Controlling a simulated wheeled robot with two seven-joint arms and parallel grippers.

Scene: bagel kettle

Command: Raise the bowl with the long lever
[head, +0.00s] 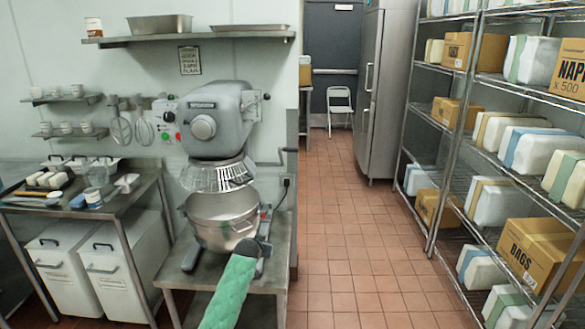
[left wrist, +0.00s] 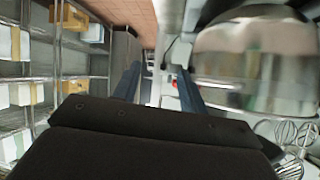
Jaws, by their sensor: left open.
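The grey mixer (head: 212,118) stands on a steel table. Its steel bowl (head: 222,222) hangs low, with a gap between its rim and the wire guard (head: 215,175) above. The long lever (head: 289,149) sticks out on the mixer's right side and ends in a dark grip. My left gripper (head: 262,232), on a green-sleeved arm, is in front of the bowl's right side and below the lever in the head view. In the left wrist view the left gripper (left wrist: 158,82) is open, with nothing clearly between its fingers. A blurred, rounded metal surface (left wrist: 255,65) fills the upper right there. My right gripper is out of view.
A side table (head: 70,200) with trays and small containers stands left of the mixer, with white bins (head: 120,268) below. Whisks (head: 144,130) hang on the wall. A tiled aisle (head: 350,240) is free on the right, beside wire shelving (head: 440,180) with boxes.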

